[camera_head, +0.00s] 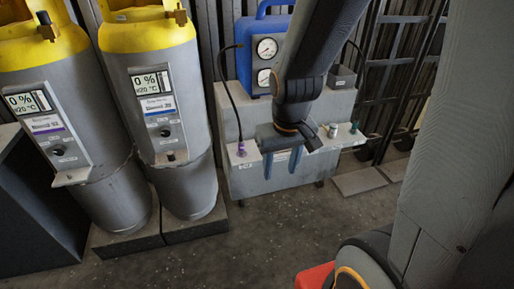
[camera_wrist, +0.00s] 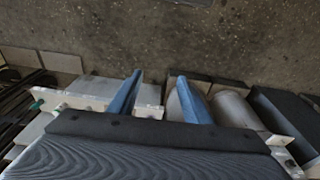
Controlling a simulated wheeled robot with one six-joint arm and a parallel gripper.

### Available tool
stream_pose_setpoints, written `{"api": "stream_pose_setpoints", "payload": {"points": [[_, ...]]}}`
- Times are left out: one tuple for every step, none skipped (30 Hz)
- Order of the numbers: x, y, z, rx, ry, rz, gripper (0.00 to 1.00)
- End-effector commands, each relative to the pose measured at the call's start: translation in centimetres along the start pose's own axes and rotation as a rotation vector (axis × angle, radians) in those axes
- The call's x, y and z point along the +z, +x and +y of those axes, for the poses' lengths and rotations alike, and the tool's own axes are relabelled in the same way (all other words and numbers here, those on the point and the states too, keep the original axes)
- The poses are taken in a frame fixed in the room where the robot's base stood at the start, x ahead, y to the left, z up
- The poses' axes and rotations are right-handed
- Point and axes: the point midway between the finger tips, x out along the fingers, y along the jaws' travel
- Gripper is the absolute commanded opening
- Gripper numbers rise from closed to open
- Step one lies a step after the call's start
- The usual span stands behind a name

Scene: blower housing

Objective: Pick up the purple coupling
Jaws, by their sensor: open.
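The purple coupling (camera_head: 241,149) stands at the left end of a light grey ledge (camera_head: 268,180), at the lower end of a thin black hose (camera_head: 225,85). My gripper (camera_head: 281,168) is open, its two blue fingers pointing down in front of the ledge, to the right of the coupling and apart from it. In the wrist view my gripper (camera_wrist: 160,76) shows its two fingers spread with nothing between them. I cannot make out the purple coupling in the wrist view.
A blue unit with two gauges (camera_head: 267,48) stands behind the ledge. A green fitting (camera_head: 354,128) and a small pale fitting (camera_head: 333,130) sit at its right end. Two grey cylinders with yellow tops (camera_head: 155,100) stand at left. The floor (camera_head: 260,240) in front is clear.

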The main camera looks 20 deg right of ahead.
Motion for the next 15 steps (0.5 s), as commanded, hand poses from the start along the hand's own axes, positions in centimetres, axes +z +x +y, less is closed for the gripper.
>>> {"api": "stream_pose_setpoints", "payload": {"points": [[-1.9,2.7,0.3,0.005,-0.006,0.041,0.45],[-3.3,4.0,0.5,0.008,-0.01,0.075,0.45],[-5.2,5.7,0.8,0.012,-0.017,0.124,0.45],[-6.7,7.1,1.0,0.015,-0.023,0.164,0.45],[-8.3,8.4,1.3,0.017,-0.028,0.206,0.45],[-10.3,10.1,1.5,0.019,-0.035,0.26,0.45],[-11.8,11.3,1.7,0.021,-0.041,0.302,0.45],[-13.2,12.5,1.8,0.017,-0.047,0.342,0.45],[-15.1,14.1,1.9,0.014,-0.055,0.397,0.45],[-16.5,15.2,2.0,0.012,-0.061,0.438,0.45],[-17.9,16.2,2.1,0.011,-0.068,0.479,0.45],[-19.6,17.7,2.2,0.006,-0.078,0.533,0.45],[-20.8,18.7,2.2,0.003,-0.084,0.575,0.45],[-22.0,19.7,2.3,-0.002,-0.09,0.616,0.45],[-23.6,21.1,2.3,-0.009,-0.099,0.67,0.45]]}}
